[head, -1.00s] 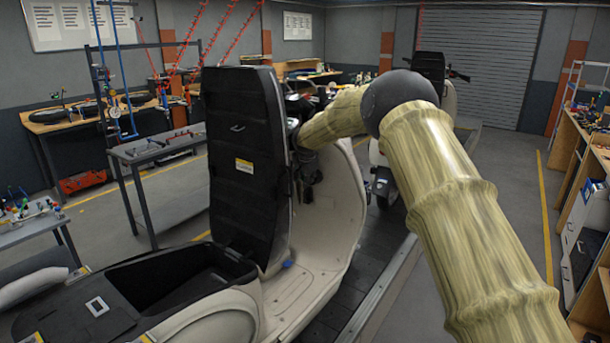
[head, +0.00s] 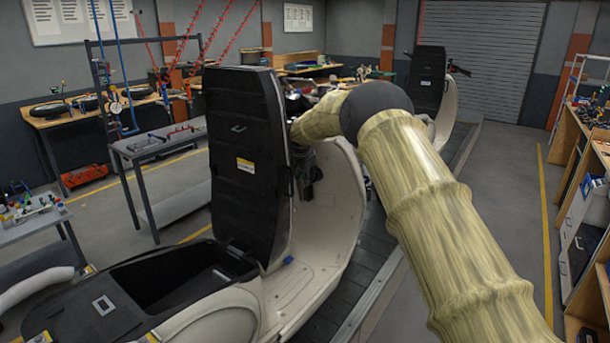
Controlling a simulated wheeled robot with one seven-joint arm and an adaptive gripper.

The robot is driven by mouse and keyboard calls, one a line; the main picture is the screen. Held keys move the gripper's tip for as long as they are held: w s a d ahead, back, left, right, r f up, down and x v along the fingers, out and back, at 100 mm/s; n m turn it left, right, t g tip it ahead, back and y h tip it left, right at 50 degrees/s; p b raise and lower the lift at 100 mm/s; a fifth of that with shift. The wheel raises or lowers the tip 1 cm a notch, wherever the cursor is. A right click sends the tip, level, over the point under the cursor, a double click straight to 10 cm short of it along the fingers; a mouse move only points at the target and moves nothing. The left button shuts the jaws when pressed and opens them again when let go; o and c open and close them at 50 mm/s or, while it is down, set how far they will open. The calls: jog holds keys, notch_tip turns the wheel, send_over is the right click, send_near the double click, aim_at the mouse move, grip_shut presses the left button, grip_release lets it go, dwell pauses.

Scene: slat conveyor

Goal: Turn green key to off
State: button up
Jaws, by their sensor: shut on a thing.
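A cream scooter (head: 335,205) with its black seat (head: 245,160) raised stands on the slat conveyor in the head view. My arm reaches over to the inner side of its front leg shield. My gripper (head: 308,178) shows only as a small dark shape low between the raised seat and the leg shield, partly hidden by the seat. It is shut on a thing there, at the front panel. The green key is not visible; the seat, my arm and the gripper cover that spot, so its angle cannot be told.
The open underseat bin (head: 170,280) lies at the front left. A second scooter (head: 430,85) stands further along the conveyor (head: 370,265). A grey metal table (head: 165,150) stands left, and wooden shelving (head: 575,190) right. The floor right of the conveyor is clear.

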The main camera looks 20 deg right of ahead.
jog(key=shift+w+g+h, duration=0.1)
jog(key=shift+g+h, duration=0.2)
jog(key=shift+n+g+h, duration=0.3)
jog(key=shift+g, duration=0.1)
jog(key=shift+a, duration=0.1)
jog(key=o, duration=0.9)
jog(key=shift+o, duration=0.2)
